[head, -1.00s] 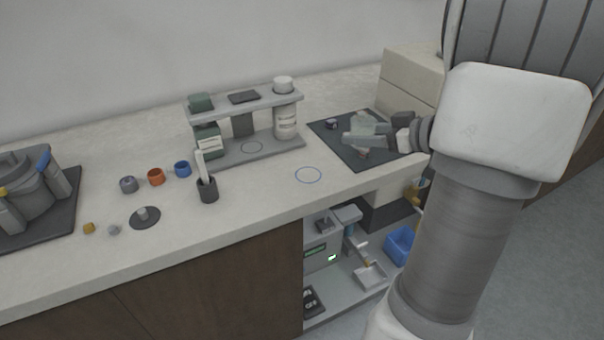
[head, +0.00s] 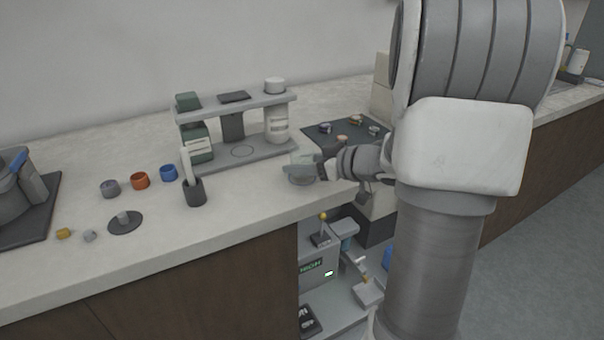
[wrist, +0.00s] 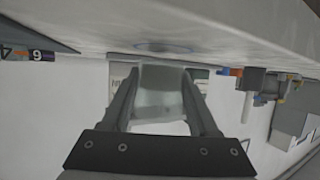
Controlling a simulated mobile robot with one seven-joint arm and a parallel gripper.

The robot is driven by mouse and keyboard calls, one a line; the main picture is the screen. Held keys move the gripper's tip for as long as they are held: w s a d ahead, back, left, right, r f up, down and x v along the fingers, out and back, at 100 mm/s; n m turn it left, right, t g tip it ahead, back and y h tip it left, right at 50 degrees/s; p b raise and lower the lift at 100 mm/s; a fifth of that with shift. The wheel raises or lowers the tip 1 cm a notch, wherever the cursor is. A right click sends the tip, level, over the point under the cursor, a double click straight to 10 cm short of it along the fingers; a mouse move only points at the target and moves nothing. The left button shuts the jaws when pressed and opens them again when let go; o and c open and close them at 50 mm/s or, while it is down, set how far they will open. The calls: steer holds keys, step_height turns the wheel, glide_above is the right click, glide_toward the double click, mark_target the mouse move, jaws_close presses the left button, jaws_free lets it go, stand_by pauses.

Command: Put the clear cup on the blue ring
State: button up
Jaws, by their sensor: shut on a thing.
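The clear cup (head: 301,160) is held between the fingers of my gripper (head: 318,167) over the counter's right part in the head view. In the wrist view the clear cup (wrist: 160,92) sits between the two fingers of my gripper (wrist: 162,88). The blue ring (wrist: 163,47) is a thin outline on the counter, just beyond the cup in the wrist view, with a strip of bare counter seen between them. In the head view the cup and gripper cover most or all of the ring. Exact height above the counter is hard to tell.
A grey rack (head: 232,155) with bottles stands behind, left of the cup. A dark cup with a white tool (head: 194,190) stands at left. A dark mat (head: 330,128) with small pieces lies behind. The counter's front edge is close to the ring.

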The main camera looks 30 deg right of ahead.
steer(key=shift+f, duration=0.5)
steer(key=shift+f, duration=0.1)
steer(key=o, duration=1.3)
steer(key=shift+o, duration=0.2)
steer(key=shift+r, duration=0.2)
steer(key=p+v, duration=0.4)
steer(key=v, duration=0.8)
steer(key=shift+f, duration=0.15)
